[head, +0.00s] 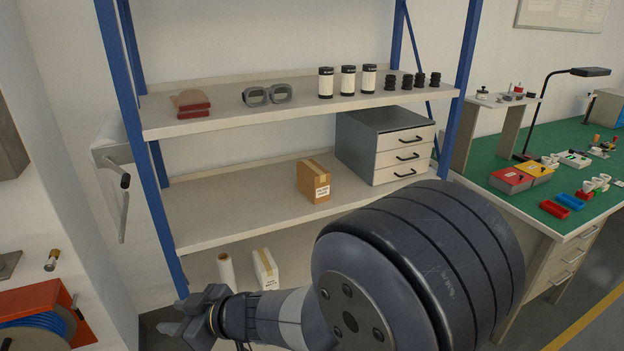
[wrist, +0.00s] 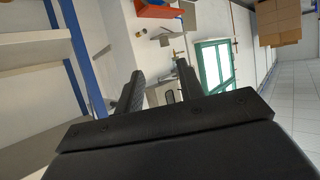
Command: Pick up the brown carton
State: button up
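The brown carton (head: 314,181) stands upright on the middle shelf of the blue-framed rack in the head view, with a tape strip on top and a white label on its front. My gripper (head: 172,318) is at the lower left of the head view, in front of the rack and lower than the carton. It points left, away from the carton. In the wrist view my gripper's two fingers (wrist: 158,88) stand apart with nothing between them. The carton does not show in the wrist view.
A grey drawer cabinet (head: 385,142) stands right of the carton. The upper shelf (head: 230,114) holds cans, goggles and other small items. A white carton (head: 266,268) and a pale roll (head: 226,270) are below. The middle shelf (head: 225,213) is bare left of the carton.

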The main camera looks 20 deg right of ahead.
aim_at(313, 179)
jog(key=i+l, duration=0.2)
jog(key=i, duration=0.2)
jog(key=i+l+z, duration=0.1)
jog(key=i, duration=0.35)
jog(key=i+l, duration=0.3)
jog(key=i+z, duration=0.2)
jog(key=z, duration=1.35)
